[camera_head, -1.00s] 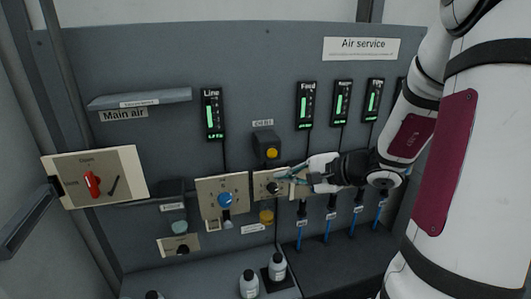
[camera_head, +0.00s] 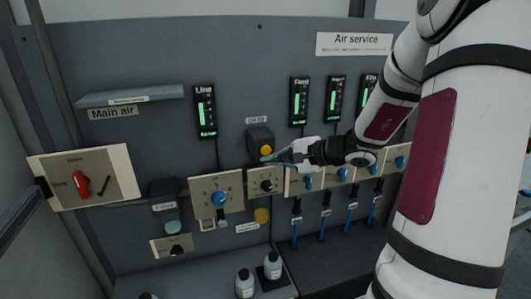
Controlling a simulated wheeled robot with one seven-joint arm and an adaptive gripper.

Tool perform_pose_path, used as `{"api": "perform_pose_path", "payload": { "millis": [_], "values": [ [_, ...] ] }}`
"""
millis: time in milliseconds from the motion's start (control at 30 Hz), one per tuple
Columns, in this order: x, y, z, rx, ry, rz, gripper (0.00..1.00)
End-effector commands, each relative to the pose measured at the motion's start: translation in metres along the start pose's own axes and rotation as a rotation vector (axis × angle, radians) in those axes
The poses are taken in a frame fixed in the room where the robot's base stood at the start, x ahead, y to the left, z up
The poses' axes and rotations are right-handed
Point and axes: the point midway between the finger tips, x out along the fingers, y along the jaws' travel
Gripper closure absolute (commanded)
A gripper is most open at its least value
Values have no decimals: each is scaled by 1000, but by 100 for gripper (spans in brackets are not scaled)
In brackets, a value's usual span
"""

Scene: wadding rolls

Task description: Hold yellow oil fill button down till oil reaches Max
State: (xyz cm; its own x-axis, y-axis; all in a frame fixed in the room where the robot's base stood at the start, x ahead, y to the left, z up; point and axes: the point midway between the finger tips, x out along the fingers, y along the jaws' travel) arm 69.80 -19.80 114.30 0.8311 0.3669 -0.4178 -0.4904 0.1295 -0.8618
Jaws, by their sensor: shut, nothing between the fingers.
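The yellow button (camera_head: 266,150) sits on a dark box (camera_head: 259,137) on the grey panel, under a small label (camera_head: 256,120) too blurred to read surely. My gripper (camera_head: 267,160) is shut and empty, reaching in from the right. Its fingertips are just below the yellow button; I cannot tell whether they touch it. A second, duller yellow part (camera_head: 262,215) is lower on the panel, below a beige plate with a black knob (camera_head: 266,186). No oil level or Max mark can be made out.
A beige plate with a blue knob (camera_head: 219,199) is left of the gripper. Green-lit gauges, including Line (camera_head: 205,112) and Feed (camera_head: 299,101), hang above. A red handle (camera_head: 82,184) is far left. White bottles (camera_head: 272,265) stand below. My arm covers the right side.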

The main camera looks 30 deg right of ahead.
Motion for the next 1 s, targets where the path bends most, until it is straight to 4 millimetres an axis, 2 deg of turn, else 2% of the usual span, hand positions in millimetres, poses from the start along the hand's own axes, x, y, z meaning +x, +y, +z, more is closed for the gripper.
{"api": "perform_pose_path", "payload": {
  "millis": [100, 300, 1000],
  "values": [
    [10, -5, -7, -2, -1, 1, 100],
    [17, -11, -12, -1, -1, 1, 100],
    [17, -12, -12, -1, -1, 1, 100]
  ]
}}
